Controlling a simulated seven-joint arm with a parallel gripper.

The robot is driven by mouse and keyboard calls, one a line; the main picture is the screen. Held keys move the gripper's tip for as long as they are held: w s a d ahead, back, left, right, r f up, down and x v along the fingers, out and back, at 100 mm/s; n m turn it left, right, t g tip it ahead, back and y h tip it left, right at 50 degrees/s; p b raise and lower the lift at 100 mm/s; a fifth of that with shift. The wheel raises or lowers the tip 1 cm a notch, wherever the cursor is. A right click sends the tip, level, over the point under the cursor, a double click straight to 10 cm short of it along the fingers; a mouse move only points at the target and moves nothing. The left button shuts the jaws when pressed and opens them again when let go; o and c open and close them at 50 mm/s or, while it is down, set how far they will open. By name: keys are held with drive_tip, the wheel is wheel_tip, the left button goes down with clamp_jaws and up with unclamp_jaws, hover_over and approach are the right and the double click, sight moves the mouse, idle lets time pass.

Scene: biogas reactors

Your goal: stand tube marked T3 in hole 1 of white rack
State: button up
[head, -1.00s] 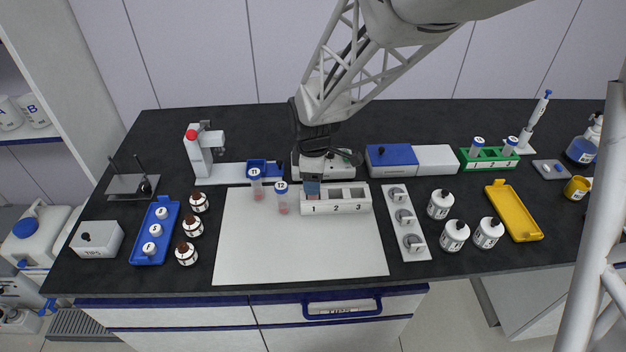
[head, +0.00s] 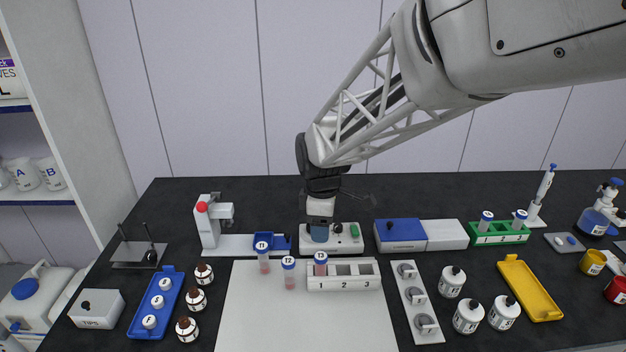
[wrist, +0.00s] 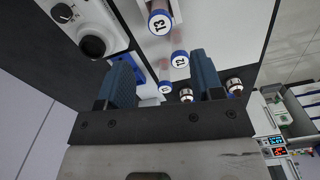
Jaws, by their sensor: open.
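The tube T3 (head: 320,263) has a blue cap and stands upright in the white rack (head: 343,284), in the leftmost hole above the number 1. Holes 2 and 3 look empty. Its cap also shows at the top of the wrist view (wrist: 159,20). My gripper (head: 320,234) is open and empty, above and behind the rack, apart from the tube. In the wrist view its two blue fingers (wrist: 163,75) are spread, with nothing between them. How deep the tube sits is hidden by the rack.
Tubes T2 (head: 288,272) and T1 (head: 262,256) stand left of the rack. A device with a dark knob (head: 345,232) is behind it. A blue and white box (head: 400,234) and a grey holder strip (head: 417,300) lie to the right. The white mat (head: 300,325) in front is clear.

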idle(0.4)
drive_tip(key=s+d+r+m+t, duration=0.1)
drive_tip(key=s+d+m, duration=0.3)
drive_tip(key=s, duration=0.4)
drive_tip(key=s+d+r+m, duration=0.4)
drive_tip(key=s+d+m, duration=0.1)
drive_tip(key=s, duration=0.3)
drive_tip(key=s+d+r+m+t, duration=0.1)
drive_tip(key=s+d+r+m, duration=0.2)
drive_tip(key=s+d+m, duration=0.2)
drive_tip(key=s+m, duration=0.2)
drive_tip(key=s, duration=0.1)
drive_tip(key=shift+s+d+r+t, duration=0.2)
drive_tip(key=shift+s+t, duration=0.1)
drive_tip(key=shift+s, duration=0.05)
